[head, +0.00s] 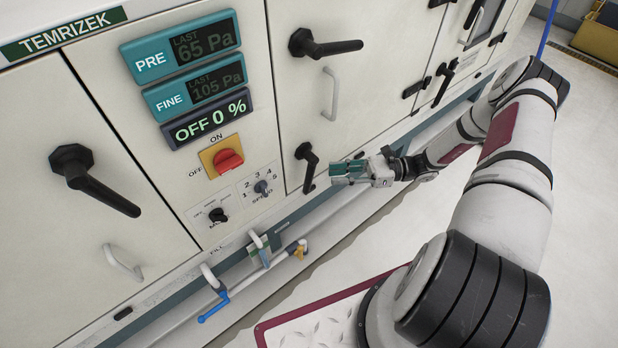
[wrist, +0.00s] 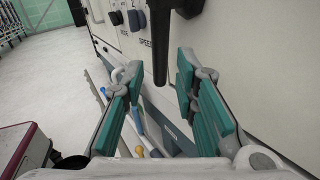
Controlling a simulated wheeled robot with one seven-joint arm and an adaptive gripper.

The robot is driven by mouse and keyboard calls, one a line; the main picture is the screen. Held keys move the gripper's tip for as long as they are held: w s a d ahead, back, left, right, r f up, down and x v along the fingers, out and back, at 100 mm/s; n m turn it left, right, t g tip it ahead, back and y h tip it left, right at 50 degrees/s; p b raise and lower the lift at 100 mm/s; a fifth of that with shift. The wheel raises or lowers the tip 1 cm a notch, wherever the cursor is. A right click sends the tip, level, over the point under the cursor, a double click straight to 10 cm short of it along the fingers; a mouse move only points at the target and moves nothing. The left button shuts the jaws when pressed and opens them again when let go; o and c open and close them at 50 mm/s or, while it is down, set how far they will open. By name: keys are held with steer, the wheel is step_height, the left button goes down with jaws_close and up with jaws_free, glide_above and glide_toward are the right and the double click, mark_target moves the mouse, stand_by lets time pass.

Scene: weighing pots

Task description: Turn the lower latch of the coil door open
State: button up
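The lower latch (head: 308,166) is a black lever on a white door (head: 365,95) right of the control panel. Its handle hangs down, slightly slanted in the head view. The upper latch (head: 322,45) on the same door has its handle pointing sideways to the right. No label naming the coil door is readable. My gripper (head: 338,172), with teal finger pads, is just right of the lower latch handle. In the wrist view my gripper (wrist: 160,75) is open, and the black handle (wrist: 160,45) shows between the fingertips, with gaps on both sides. No contact is visible.
A grey grab handle (head: 330,95) sits between the two latches. The panel at left has a red switch (head: 228,160) and small knobs. Pipes with a blue valve lever (head: 214,308) and a yellow valve (head: 300,250) run low along the cabinet. Pale floor at right is clear.

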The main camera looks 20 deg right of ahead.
mark_target(309, 177)
steer(key=b+x, duration=0.1)
steer(key=x, duration=0.7)
steer(key=shift+w+a+b, duration=0.1)
steer(key=shift+a+b, duration=0.1)
steer(key=shift+b, duration=0.1)
jaws_close()
